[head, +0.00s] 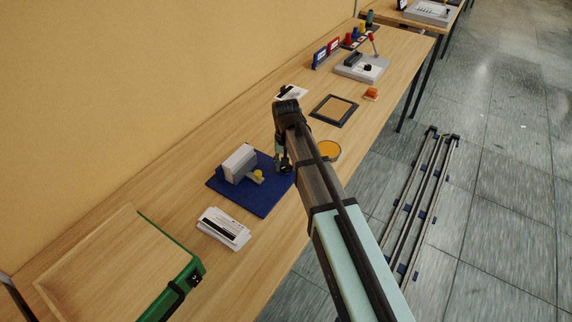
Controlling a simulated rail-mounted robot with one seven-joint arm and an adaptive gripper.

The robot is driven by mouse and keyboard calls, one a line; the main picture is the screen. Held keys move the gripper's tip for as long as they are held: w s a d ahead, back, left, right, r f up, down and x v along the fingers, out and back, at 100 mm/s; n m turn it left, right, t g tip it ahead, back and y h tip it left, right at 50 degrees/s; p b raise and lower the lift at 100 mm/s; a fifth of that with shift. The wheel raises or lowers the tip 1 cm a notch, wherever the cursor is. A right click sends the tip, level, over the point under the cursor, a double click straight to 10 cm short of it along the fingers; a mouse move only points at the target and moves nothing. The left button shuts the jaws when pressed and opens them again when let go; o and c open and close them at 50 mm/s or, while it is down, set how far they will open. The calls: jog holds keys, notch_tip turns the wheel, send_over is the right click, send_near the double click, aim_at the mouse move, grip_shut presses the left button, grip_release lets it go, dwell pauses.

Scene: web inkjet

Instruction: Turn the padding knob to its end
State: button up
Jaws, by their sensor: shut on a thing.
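A blue base plate (262,206) lies on the wooden table and bears a grey-white block (239,162). A small yellow knob (258,174) sits at the block's right front side. My gripper (284,168) points down at the right edge of the blue plate, a little right of the yellow knob. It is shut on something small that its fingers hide. I cannot tell from this view whether that is the padding knob, and no knob's turn angle can be read.
Printed cards (223,228) and a green-edged wooden tray (120,260) lie nearer. A round orange pad (328,150), a black-framed panel (334,110) and a grey device (361,68) stand farther right along the table. A wall (130,90) bounds the left.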

jog(key=m, duration=1.3)
jog(key=shift+m, duration=0.4)
dwell(0.3)
jog(key=o, duration=1.1)
jog(key=shift+o, duration=0.2)
notch_tip(320, 180, up, 12)
